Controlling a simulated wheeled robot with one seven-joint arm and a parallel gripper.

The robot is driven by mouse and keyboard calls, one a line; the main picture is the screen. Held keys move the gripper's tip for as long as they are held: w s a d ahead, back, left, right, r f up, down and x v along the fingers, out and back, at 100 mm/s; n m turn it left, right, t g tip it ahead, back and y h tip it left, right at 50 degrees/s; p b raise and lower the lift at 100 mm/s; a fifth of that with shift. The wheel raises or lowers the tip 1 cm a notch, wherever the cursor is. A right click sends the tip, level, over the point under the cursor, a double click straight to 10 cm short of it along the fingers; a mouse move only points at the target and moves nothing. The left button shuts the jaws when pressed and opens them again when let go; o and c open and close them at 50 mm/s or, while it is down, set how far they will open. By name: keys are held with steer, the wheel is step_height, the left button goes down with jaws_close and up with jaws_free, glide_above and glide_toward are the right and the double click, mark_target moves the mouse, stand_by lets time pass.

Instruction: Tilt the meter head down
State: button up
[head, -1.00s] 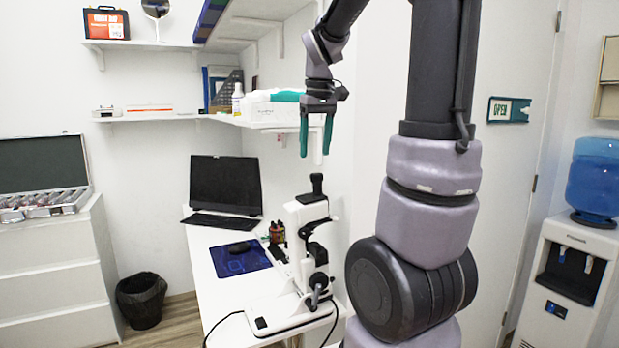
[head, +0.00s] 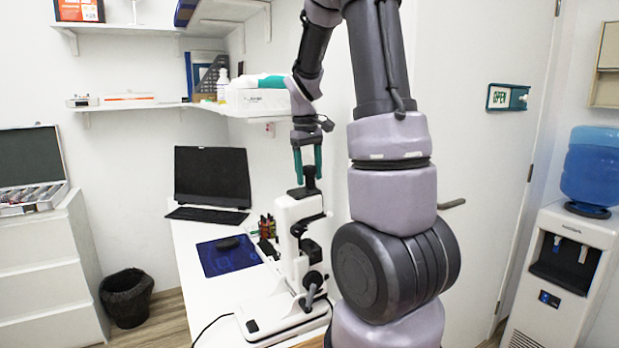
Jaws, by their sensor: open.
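The meter, a white device with black parts (head: 298,222), stands on the white desk. Its upright head carries a black eyepiece (head: 310,172) at the top. My gripper (head: 308,176) points down with its green fingers open, just over the head. In the picture one finger lies left of the eyepiece and the other overlaps its right side. I cannot tell whether they touch it. My arm comes down from above.
A laptop (head: 212,178), a blue mouse pad (head: 228,254) and a pen holder (head: 267,228) share the white desk (head: 190,232). A wall shelf with a white box (head: 257,102) is close left of my gripper. A water dispenser (head: 568,262) stands at right.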

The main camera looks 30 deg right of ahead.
steer(key=shift+f, duration=0.6)
jaws_close()
stand_by(1.1)
